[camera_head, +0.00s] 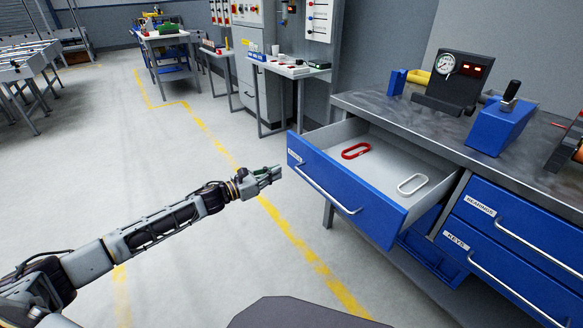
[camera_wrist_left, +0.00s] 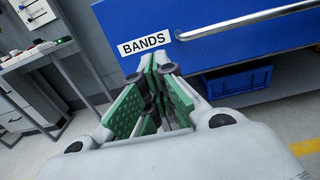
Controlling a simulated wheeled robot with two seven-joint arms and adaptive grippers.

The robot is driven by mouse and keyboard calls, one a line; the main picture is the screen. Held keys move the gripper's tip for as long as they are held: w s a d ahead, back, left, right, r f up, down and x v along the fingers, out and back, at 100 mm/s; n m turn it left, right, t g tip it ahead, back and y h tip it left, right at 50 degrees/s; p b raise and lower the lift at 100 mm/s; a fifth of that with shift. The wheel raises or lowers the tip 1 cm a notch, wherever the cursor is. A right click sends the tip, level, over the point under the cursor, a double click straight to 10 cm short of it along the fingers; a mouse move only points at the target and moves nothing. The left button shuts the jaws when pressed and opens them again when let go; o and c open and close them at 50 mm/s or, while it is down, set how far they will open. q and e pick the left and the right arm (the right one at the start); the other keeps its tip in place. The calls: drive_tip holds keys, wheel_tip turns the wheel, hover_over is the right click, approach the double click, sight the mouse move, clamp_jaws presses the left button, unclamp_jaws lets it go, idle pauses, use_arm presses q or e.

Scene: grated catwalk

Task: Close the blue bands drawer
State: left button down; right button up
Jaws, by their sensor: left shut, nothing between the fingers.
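The blue bands drawer (camera_head: 340,190) is pulled well out of the workbench in the head view. A red band (camera_head: 356,151) and a white band (camera_head: 412,185) lie inside it. Its front has a silver bar handle (camera_head: 328,190). The left wrist view shows the same blue front (camera_wrist_left: 225,45) with its BANDS label (camera_wrist_left: 144,44) and part of the handle (camera_wrist_left: 245,21). My left gripper (camera_head: 277,172) is shut and empty, just left of the drawer front near its labelled end. In the wrist view its green-padded fingertips (camera_wrist_left: 153,68) point at the front just below the label; contact cannot be told.
A blue bin (camera_head: 432,255) sits under the open drawer. The grey benchtop (camera_head: 400,108) holds a gauge box (camera_head: 455,80) and a blue lever device (camera_head: 500,125). The floor left of the drawer is clear.

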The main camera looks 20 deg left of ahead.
sight(292, 165)
use_arm(q)
drive_tip(key=b+x, duration=0.1)
drive_tip(key=x, duration=0.6)
use_arm(e)
drive_tip(key=f, duration=0.3)
drive_tip(key=shift+s+a+t, duration=0.15)
drive_tip(key=shift+a+t, duration=0.15)
drive_tip(key=shift+a, duration=0.05)
use_arm(q)
drive_tip(key=shift+w, duration=0.1)
use_arm(e)
drive_tip(key=shift+w+r, duration=0.15)
drive_tip(key=shift+w, duration=0.15)
use_arm(q)
drive_tip(key=shift+w+d, duration=0.1)
drive_tip(key=shift+d, duration=0.05)
use_arm(e)
drive_tip(key=shift+w, duration=0.1)
